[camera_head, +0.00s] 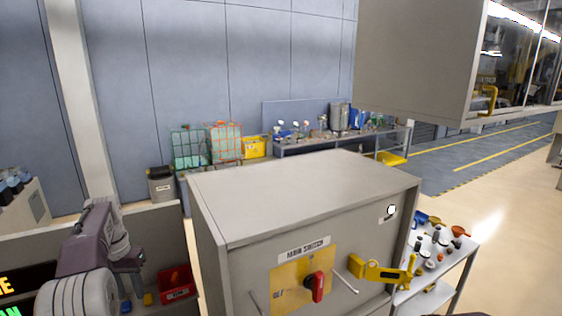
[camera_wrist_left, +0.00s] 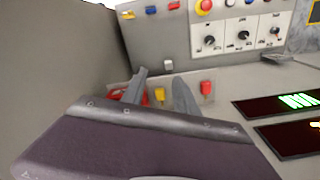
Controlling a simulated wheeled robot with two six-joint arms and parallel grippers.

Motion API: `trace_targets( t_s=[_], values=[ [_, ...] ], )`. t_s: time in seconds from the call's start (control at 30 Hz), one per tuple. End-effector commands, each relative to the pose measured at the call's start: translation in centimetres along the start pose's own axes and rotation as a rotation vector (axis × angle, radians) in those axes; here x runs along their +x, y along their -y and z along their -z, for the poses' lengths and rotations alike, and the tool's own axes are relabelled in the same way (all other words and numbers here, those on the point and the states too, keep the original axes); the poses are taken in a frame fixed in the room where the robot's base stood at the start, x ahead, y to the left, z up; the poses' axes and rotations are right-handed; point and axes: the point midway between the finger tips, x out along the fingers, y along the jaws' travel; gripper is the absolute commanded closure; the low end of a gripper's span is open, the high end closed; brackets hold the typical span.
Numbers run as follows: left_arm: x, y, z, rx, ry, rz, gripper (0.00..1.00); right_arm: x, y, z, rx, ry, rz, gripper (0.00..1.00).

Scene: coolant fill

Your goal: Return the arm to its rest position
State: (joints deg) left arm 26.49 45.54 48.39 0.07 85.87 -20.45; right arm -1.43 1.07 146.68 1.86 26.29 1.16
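My left arm comes in at the lower left of the head view, with a purple-grey wrist. Its gripper (camera_head: 126,268) hangs over the low panel area beside the grey cabinet. In the left wrist view the two grey fingers of the left gripper (camera_wrist_left: 160,88) stand apart with nothing between them. A red bin (camera_head: 175,283) is just right of the gripper in the head view; in the left wrist view the left finger partly hides a red object. My right gripper is not in view.
The grey main switch cabinet (camera_head: 300,200) with a red rotary handle (camera_head: 316,287) fills the middle. A yellow valve-like handle (camera_head: 385,271) sticks out at its right. A small cart (camera_head: 463,265) with several parts stands right. A switch panel (camera_wrist_left: 242,40) faces the left wrist camera.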

Motion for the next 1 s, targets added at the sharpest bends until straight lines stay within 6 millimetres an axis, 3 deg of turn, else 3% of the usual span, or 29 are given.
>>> trace_targets(
  t_s=[0.03, 0.37, 0.53, 0.67, 0.8, 0.9, 1.0],
  values=[
    [1.4, -0.7, -0.1, 0.005, 0.000, -0.001, 0.64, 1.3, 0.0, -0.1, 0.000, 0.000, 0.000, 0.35],
    [8.0, -6.3, -1.6, 0.026, -0.021, -0.002, 0.64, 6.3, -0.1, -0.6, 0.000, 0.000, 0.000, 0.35],
    [13.6, -10.6, -4.3, 0.043, -0.041, -0.005, 0.64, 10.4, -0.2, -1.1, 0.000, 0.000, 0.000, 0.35],
    [20.4, -14.9, -9.0, 0.060, -0.060, -0.010, 0.64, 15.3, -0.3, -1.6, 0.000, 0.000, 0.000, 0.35],
    [27.3, -18.4, -15.8, 0.075, -0.082, -0.017, 0.64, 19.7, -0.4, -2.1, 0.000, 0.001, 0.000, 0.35],
    [30.4, -19.6, -19.6, 0.081, -0.093, -0.021, 0.64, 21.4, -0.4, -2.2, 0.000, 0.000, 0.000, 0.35],
    [31.9, -20.0, -22.0, 0.082, -0.099, -0.023, 0.64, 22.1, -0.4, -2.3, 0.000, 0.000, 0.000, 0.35]
  ],
)
